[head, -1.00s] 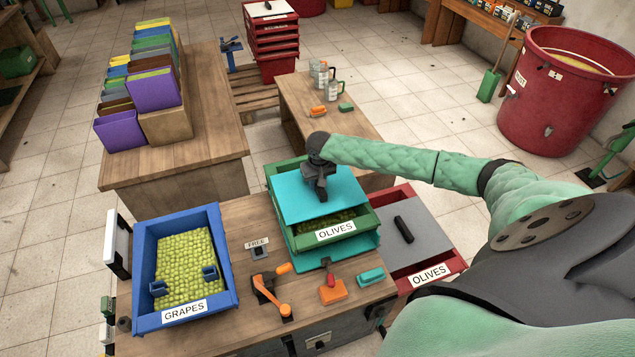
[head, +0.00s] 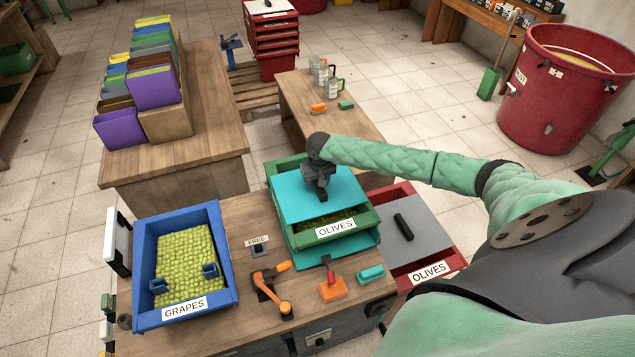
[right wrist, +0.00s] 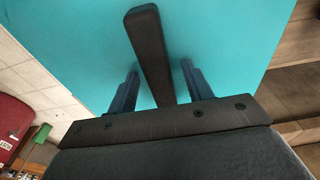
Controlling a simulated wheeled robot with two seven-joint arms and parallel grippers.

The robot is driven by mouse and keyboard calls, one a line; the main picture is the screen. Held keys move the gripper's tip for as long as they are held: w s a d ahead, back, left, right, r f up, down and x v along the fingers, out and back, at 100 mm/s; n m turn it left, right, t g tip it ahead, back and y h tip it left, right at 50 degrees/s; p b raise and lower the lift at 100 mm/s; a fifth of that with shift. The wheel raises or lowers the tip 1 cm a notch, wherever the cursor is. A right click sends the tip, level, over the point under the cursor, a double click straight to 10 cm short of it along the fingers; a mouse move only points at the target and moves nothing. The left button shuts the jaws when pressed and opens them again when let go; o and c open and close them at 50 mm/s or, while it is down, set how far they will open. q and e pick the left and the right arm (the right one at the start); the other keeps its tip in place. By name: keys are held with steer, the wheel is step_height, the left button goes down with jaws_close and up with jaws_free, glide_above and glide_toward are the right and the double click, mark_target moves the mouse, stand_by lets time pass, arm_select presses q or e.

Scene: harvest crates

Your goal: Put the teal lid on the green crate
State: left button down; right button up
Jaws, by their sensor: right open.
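The teal lid (head: 305,199) is over the green crate (head: 369,219), which bears an OLIVES label. A strip of olives shows between the lid's near edge and the crate's front wall, and green rim shows at the far side. I cannot tell whether the lid rests on the crate. My right gripper (head: 321,190) is above the lid. In the right wrist view its fingers (right wrist: 160,85) are open, standing apart on both sides of the lid's dark handle (right wrist: 148,40), with gaps. My left gripper is out of view.
A blue GRAPES crate (head: 142,274) stands left on the bench. Orange-handled tools (head: 275,290), an orange scraper (head: 332,289) and a teal block (head: 371,273) lie in front. A red OLIVES crate (head: 449,267) with a grey lid (head: 424,238) stands right. A teal surface shows under the green crate.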

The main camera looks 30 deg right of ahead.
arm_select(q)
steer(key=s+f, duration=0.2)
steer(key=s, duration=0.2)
arm_select(e)
steer(key=r+b, duration=0.1)
steer(key=r, duration=0.1)
steer(key=r+b, duration=0.1)
steer(key=r, duration=0.1)
steer(key=r+b, duration=0.1)
steer(key=r, duration=0.1)
steer(key=shift+s+a+r, duration=0.1)
steer(key=shift+s+r, duration=0.2)
steer(key=shift+s, duration=0.1)
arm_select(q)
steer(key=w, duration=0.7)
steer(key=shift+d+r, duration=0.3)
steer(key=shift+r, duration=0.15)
arm_select(e)
steer(key=shift+r, duration=0.55)
